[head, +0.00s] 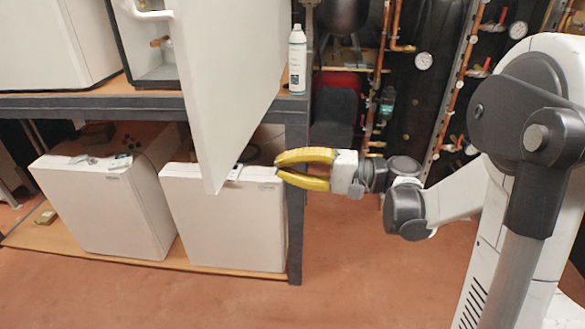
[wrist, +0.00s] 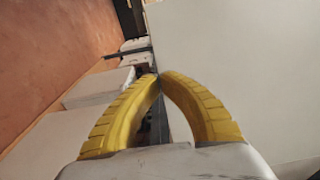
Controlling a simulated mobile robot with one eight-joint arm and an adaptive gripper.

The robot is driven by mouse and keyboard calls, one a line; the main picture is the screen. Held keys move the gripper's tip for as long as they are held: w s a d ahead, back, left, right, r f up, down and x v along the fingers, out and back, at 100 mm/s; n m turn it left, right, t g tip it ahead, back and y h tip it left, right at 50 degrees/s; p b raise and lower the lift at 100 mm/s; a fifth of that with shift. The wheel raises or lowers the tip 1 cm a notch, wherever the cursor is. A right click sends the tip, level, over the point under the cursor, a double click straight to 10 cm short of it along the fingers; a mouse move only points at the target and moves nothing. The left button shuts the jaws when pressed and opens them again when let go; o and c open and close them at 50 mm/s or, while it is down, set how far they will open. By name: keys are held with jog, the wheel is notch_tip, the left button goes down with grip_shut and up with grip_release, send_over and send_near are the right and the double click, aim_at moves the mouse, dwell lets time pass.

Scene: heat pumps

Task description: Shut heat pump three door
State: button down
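The open heat pump door (head: 225,80) is a large white panel in the upper middle of the head view. It hangs out in front of a white cabinet (head: 155,55) on the upper shelf, whose inside shows at the left. I cannot read a number on it. The door's broad pale face (wrist: 240,70) fills the right of the wrist view. My gripper (head: 277,166) has two yellow fingers and points left, to the right of the door's lower corner. In the wrist view the fingertips (wrist: 160,75) come together close to the door's edge, with nothing visible between them. Contact with the door is unclear.
A dark-framed shelf (head: 295,190) holds two white units (head: 100,205) (head: 225,220) on its lower board. Copper pipes and gauges (head: 424,61) line the back. The reddish floor (head: 340,270) in front is clear.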

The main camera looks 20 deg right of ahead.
aim_at(235, 161)
jog(key=b+x, duration=0.1)
jog(key=x, duration=0.8)
jog(key=shift+a, duration=0.15)
